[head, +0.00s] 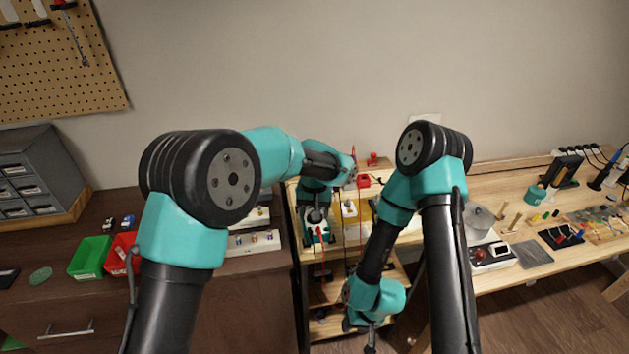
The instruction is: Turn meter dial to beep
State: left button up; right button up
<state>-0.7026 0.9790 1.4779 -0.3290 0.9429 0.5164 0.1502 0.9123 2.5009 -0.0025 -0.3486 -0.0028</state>
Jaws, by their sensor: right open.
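A small yellow and white item (349,208), perhaps the meter, sits on the narrow wooden cart (304,257) between the two benches. It is too small to make out a dial. My left arm reaches over the cart from the left, and its wrist end (318,228) points down just left of this item; its fingers are not clear. My right gripper (371,342) is open, low at the bottom middle, in front of the cart and well below its top. I see nothing held in it.
A red item (363,181) sits at the back of the cart. Thin red and dark leads hang at its front. The left bench holds a green bin (90,257) and a red bin (120,254). The right bench holds a silver pot (479,220) and several tools.

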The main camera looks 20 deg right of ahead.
pick_arm(q)
notch_tip(320, 180, up, 16)
jog(key=shift+r, duration=0.15)
dwell(0.3)
